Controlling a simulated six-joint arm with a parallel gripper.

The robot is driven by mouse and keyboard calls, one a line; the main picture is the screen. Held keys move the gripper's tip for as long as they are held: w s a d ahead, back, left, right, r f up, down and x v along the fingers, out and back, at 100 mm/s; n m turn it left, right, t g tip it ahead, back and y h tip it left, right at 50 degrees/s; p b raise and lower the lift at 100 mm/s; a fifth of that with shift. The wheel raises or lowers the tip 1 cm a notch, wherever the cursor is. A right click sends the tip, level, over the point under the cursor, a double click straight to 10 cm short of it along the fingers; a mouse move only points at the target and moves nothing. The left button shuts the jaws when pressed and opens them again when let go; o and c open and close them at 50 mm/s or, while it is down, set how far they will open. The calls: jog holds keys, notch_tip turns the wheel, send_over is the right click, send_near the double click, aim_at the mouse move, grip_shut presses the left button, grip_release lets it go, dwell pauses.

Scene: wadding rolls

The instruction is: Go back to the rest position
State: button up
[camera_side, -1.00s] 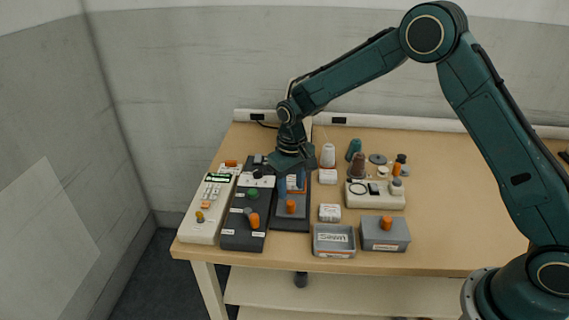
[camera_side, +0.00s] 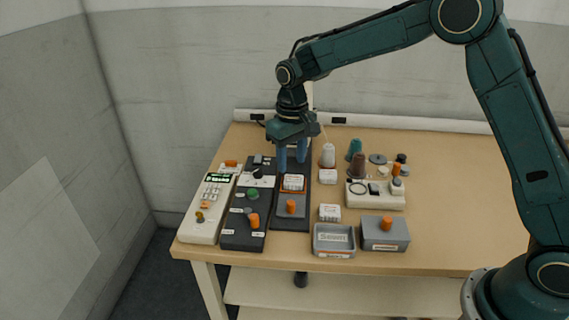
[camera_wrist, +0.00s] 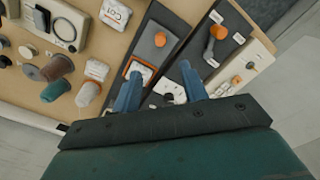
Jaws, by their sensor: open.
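My gripper (camera_side: 291,158) is open and empty, with two blue fingers pointing down above the back part of the dark panels. In the wrist view its fingertips (camera_wrist: 159,78) are spread apart over the panels. Below and in front of it, a white wadding pack (camera_side: 293,183) with an orange edge sits on the dark grey panel (camera_side: 291,221). The fingers are apart from the pack in the side view.
A black panel with knobs (camera_side: 240,238) and a white keypad unit (camera_side: 198,228) stand to the left. A grey tray (camera_side: 334,250), a lidded grey box (camera_side: 386,241) and several spools, including a teal one (camera_side: 354,148), stand to the right. The table's right part is clear.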

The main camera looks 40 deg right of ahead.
jog(key=shift+r, duration=0.1)
jog(key=s+d+r+t, duration=0.1)
jog(key=s+d+r, duration=0.1)
jog(key=s+r, duration=0.5)
jog(key=s+d+r+t, duration=0.2)
jog(key=s+d+r, duration=0.1)
jog(key=s+r, duration=0.4)
jog(key=s+d+t, duration=0.2)
jog(key=s, duration=1.7)
jog(key=shift+d+r+t, duration=0.15)
jog(key=shift+r+t, duration=0.1)
jog(key=shift+t, duration=0.05)
